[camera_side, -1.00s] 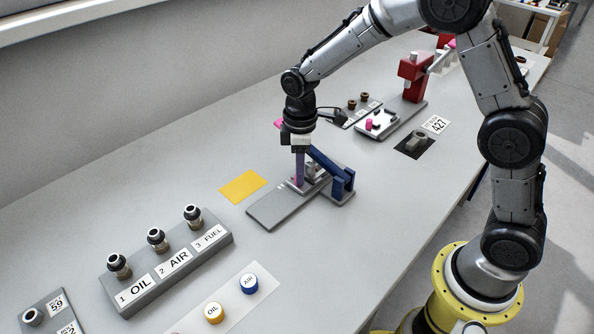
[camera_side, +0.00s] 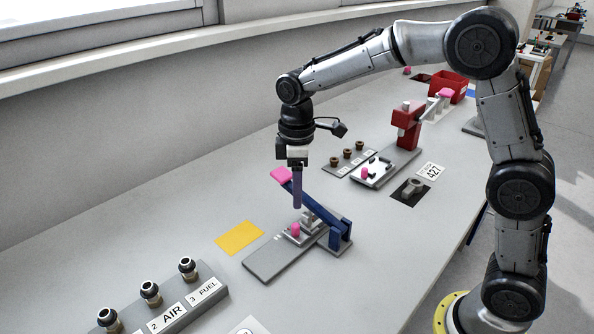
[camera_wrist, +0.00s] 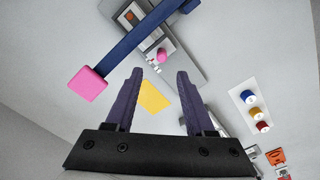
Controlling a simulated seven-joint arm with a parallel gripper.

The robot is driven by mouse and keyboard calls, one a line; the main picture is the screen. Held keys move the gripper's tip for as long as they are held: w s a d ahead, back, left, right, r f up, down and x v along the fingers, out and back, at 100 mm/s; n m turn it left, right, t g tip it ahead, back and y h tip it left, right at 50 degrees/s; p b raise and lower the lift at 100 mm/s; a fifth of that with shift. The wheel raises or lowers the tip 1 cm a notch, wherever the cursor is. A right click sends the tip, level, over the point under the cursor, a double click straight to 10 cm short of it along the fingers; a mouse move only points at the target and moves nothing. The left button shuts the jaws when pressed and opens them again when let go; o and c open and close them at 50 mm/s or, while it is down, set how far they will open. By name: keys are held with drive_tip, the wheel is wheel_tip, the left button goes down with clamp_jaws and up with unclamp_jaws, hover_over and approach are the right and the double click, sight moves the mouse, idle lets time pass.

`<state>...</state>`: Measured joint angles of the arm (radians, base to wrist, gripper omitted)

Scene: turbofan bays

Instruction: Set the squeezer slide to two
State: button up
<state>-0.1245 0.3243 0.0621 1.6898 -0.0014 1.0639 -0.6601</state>
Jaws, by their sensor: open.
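A device with a blue lever (camera_side: 318,209), which looks like the squeezer, stands on a grey base plate (camera_side: 270,262). Its lever is raised at a slant, with a pink pad (camera_side: 281,174) at the free end. A pink knob (camera_side: 295,229) sits on the slide on the plate. The knob also shows in the wrist view (camera_wrist: 161,54), with small marks beside it too small to read. My gripper (camera_side: 297,207) points down just above the knob, apart from it. In the wrist view its purple fingers (camera_wrist: 160,73) are spread and empty, with the lever at upper left.
A red press (camera_side: 407,127) with its own pink knob (camera_side: 366,173) stands behind, to the right. A yellow mat (camera_side: 239,238) lies left of the plate. A grey block with several fittings (camera_side: 165,300) is at lower left. A dark mat (camera_side: 410,191) holds a grey part.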

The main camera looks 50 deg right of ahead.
drive_tip(key=shift+r, duration=2.45)
drive_tip(key=shift+r, duration=0.1)
drive_tip(key=s+d+r+m+t, duration=0.2)
drive_tip(key=s+d+r+t, duration=0.15)
drive_tip(key=s+r, duration=0.7)
drive_tip(key=s+d+f+m+t, duration=0.1)
drive_tip(key=s+f+m, duration=0.2)
drive_tip(key=s, duration=0.4)
drive_tip(key=s+f+m+t, duration=0.1)
drive_tip(key=s+f+m, duration=0.3)
drive_tip(key=s, duration=0.4)
drive_tip(key=shift+d+f, duration=0.35)
drive_tip(key=shift+f, duration=0.35)
